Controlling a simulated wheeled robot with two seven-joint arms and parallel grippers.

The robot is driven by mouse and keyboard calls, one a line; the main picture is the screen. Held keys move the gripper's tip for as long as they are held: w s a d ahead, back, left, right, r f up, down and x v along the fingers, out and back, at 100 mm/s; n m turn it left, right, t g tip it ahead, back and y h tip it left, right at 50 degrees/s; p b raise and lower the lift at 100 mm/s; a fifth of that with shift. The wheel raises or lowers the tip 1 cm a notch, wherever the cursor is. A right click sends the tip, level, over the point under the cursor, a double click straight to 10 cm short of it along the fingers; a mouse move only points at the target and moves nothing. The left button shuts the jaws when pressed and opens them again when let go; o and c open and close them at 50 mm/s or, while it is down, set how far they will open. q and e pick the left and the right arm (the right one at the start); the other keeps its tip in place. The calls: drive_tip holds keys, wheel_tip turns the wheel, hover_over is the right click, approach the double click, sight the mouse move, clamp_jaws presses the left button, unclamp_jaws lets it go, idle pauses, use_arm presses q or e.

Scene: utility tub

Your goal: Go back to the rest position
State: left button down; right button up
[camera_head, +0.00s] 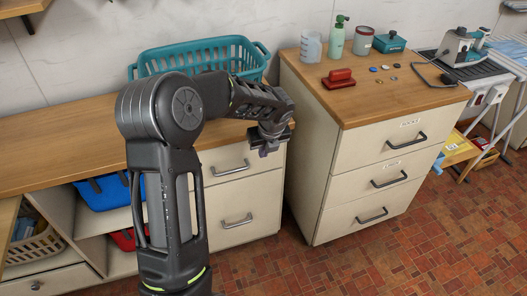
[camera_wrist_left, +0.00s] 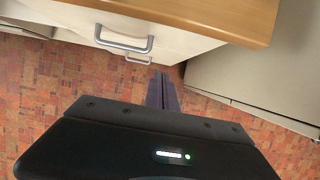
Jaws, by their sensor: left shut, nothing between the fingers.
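My left gripper (camera_head: 265,150) hangs in front of the low wooden counter (camera_head: 62,140), near the right end of its front edge. In the left wrist view its fingers (camera_wrist_left: 162,92) are together with nothing between them and point down past the drawer fronts toward the floor. My left arm crosses the middle of the head view and hides part of the counter. My right gripper is in neither view.
A teal laundry basket (camera_head: 200,57) stands on the counter behind my arm. The taller drawer cabinet (camera_head: 375,104) is close on the right, holding bottles, a red object (camera_head: 339,78) and small items. An ironing board (camera_head: 470,72) is further right. Tiled floor (camera_head: 400,235) is free in front.

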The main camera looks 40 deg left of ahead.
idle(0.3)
use_arm(q)
drive_tip(key=s+d+f+n+t+h, duration=0.1)
drive_tip(key=d+f+n+h, duration=0.2)
drive_tip(key=d+f+n, duration=0.45)
drive_tip(key=d+f+n+t+h, duration=0.1)
drive_tip(key=d+f+n+h, duration=0.3)
drive_tip(key=d+n, duration=0.65)
drive_tip(key=s+d+f+n+g, duration=0.1)
drive_tip(key=s+d+f+n, duration=0.2)
drive_tip(key=s, duration=0.5)
drive_tip(key=s+d+f+n+g+p, duration=0.1)
drive_tip(key=s+d+f+n, duration=0.2)
drive_tip(key=s+d+f, duration=0.2)
drive_tip(key=s+d+f+n+g, duration=0.1)
drive_tip(key=s+d+f, duration=0.3)
drive_tip(key=s+d, duration=0.4)
drive_tip(key=s+n, duration=0.1)
drive_tip(key=s, duration=0.3)
drive_tip(key=shift+s+f+n+g+h, duration=0.2)
drive_tip(key=shift+f+n+g+h, duration=0.1)
drive_tip(key=shift+f+n+g, duration=0.1)
drive_tip(key=shift+d, duration=0.1)
